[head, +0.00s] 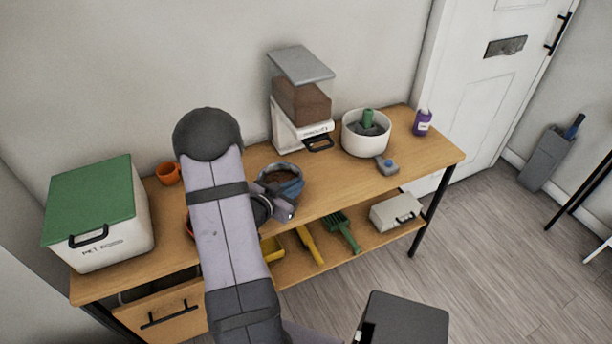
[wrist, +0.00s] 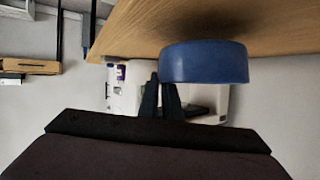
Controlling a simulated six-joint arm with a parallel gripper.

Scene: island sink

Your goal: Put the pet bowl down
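The blue pet bowl (head: 291,188) is upright at the middle of the wooden table, in front of the food dispenser; its inside looks grey-brown. My gripper (head: 268,192) is at its left side, partly hidden by my arm. The wrist view is upside down and shows the bowl (wrist: 204,63) close to the tabletop, with a shadow by its base. The two dark fingers (wrist: 160,88) are close together at the bowl's edge, one outside and one partly hidden behind its wall, so they appear shut on it. I cannot tell whether its base touches the table.
A dispenser (head: 303,104) stands behind the bowl. A white pot (head: 367,141), a purple bottle (head: 422,123) and a small grey-blue item (head: 387,165) are to the right. A green-lidded bin (head: 97,205) and orange mug (head: 168,173) are left. The table (head: 335,192) is clear right of the bowl.

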